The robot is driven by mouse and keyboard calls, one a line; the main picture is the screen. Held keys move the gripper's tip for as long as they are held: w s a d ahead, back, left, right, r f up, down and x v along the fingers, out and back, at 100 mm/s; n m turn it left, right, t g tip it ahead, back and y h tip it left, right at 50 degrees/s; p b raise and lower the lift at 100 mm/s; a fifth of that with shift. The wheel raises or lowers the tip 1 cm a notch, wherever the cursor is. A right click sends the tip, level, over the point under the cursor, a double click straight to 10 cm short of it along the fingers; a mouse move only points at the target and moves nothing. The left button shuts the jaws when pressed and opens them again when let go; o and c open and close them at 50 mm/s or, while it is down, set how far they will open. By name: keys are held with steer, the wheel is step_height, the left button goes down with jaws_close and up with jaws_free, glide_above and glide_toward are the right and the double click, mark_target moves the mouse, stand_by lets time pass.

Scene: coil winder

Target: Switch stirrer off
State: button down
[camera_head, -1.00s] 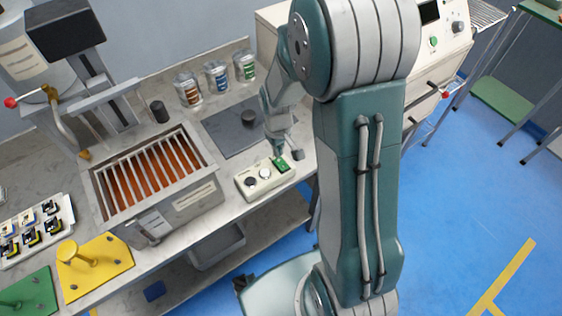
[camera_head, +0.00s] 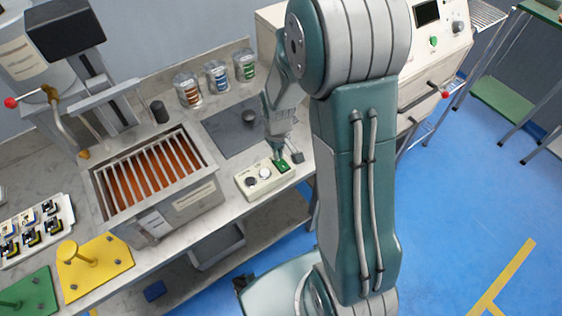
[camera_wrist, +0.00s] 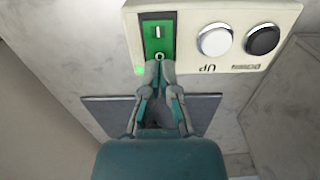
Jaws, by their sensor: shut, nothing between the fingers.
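The control box (camera_head: 245,184) is a cream panel on the front edge of the bench, with a green rocker switch (camera_wrist: 158,36) marked I and O, a white button (camera_wrist: 214,40) marked UP and a black button (camera_wrist: 262,40) marked DOWN. A small green light (camera_wrist: 139,70) glows beside the rocker. My gripper (camera_wrist: 159,68) is shut and empty, its fingertips at the O end of the rocker. Whether they touch it I cannot tell. In the head view my gripper (camera_head: 279,157) is over the box's right end, partly hiding the rocker.
An open tank with orange liquid under a slatted rack (camera_head: 203,190) stands left of the box. Several jars (camera_head: 217,77) stand behind, near a dark plate (camera_head: 222,134). A cream machine (camera_head: 440,55) is at the right. Blue floor lies clear in front.

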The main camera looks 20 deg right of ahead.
steer(key=shift+f, duration=0.65)
stand_by(0.3)
steer(key=shift+r, duration=3.55)
steer(key=s+a+r+m+t, duration=0.1)
steer(key=s+r+t, duration=0.1)
steer(key=s+r, duration=0.6)
steer(key=s+a+r+m+t, duration=0.1)
steer(key=s+a+r+t, duration=0.1)
steer(key=s+r, duration=0.6)
step_height(320, 180, up, 4)
steer(key=shift+s+a+f+t, duration=0.1)
steer(key=shift+s+a+t, duration=0.2)
steer(key=shift+t, duration=0.5)
